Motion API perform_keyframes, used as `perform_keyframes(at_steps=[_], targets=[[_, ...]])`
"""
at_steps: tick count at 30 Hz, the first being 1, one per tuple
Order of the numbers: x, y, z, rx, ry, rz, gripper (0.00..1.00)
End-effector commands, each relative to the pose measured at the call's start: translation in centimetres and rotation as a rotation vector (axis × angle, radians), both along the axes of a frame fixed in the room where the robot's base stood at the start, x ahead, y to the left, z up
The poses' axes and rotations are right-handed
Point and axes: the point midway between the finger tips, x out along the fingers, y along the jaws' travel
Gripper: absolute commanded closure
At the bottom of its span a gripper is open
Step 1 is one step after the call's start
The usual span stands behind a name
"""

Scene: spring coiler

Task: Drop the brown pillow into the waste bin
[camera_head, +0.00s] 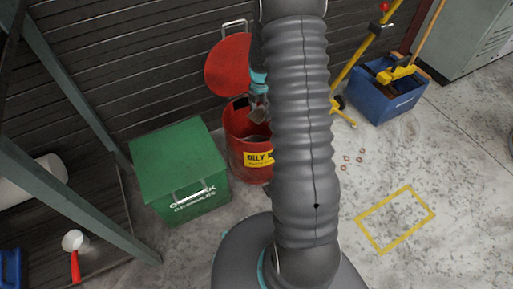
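A red bin (237,120) with a yellow label starting "OILY W" stands against the dark slatted wall, partly hidden behind my arm. Its round red lid (227,64) is up, so the top is open. My gripper (258,108) is over the bin's opening, pointing down, partly covered by my arm. I cannot tell whether its fingers are open or shut, or whether they hold anything. I see no brown pillow; the inside of the bin is mostly hidden.
A green lidded box (178,165) stands left of the bin. A blue mop bucket (388,95) with yellow parts stands at right. Several small brown rings (360,158) lie on the floor near a yellow taped rectangle (395,218). A metal rack post (75,210) crosses the left.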

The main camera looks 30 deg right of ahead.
Motion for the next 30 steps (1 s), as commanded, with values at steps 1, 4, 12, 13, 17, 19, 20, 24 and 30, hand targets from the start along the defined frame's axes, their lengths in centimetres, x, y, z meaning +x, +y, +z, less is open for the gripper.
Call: perform_keyframes(at_steps=[1,4,12,13,17,19,20,24,30], targets=[[0.0,0.0,0.0,0.000,0.000,0.000,0.29],[0.0,0.0,0.0,0.000,0.000,0.000,0.10],[0.0,0.0,0.0,0.000,0.000,0.000,0.10],[0.0,0.0,0.1,0.000,0.000,0.000,0.10],[0.1,0.0,0.8,-0.001,-0.003,0.000,0.10],[0.1,0.0,1.7,-0.001,-0.004,0.000,0.10],[0.1,0.0,2.1,-0.001,-0.003,0.000,0.10],[0.1,0.0,4.9,-0.001,-0.005,0.000,0.10],[0.1,0.0,8.8,-0.002,-0.004,0.000,0.10]])
